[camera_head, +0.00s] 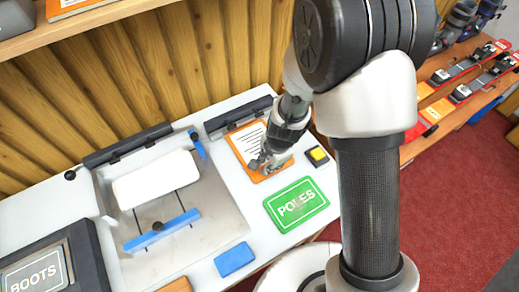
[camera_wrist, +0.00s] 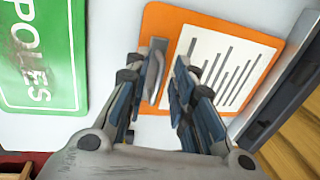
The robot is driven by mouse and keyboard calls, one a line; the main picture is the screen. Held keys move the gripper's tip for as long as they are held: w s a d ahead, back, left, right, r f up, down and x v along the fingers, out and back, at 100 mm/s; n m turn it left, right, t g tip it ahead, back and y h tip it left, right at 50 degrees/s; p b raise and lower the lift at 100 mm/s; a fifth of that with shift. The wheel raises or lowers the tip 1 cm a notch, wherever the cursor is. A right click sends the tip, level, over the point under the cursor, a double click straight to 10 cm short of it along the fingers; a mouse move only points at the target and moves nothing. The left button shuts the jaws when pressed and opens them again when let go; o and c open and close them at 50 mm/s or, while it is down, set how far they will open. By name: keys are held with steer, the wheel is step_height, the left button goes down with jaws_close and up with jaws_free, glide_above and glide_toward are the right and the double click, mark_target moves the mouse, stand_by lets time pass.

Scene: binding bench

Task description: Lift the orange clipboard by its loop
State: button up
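The orange clipboard (camera_head: 237,155) lies flat on the white bench, with a white lined sheet on it. It also shows in the wrist view (camera_wrist: 180,20), where a grey metal loop (camera_wrist: 154,70) stands at its edge. My gripper (camera_head: 261,165) is low over the clipboard's near part in the head view and hides some of it. In the wrist view my gripper (camera_wrist: 155,75) is open, with one finger on each side of the loop. A gap shows beside the loop; I cannot tell whether either finger touches it. The lower part of the loop is partly hidden.
A green POLES board (camera_head: 297,205) lies close by, and a yellow button box (camera_head: 317,156) stands right of the clipboard. A binding jig (camera_head: 215,232) with blue bars is to the left. A dark rail (camera_head: 240,116) runs behind the clipboard.

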jaws_close()
stand_by(0.4)
steer(key=shift+r, duration=0.1)
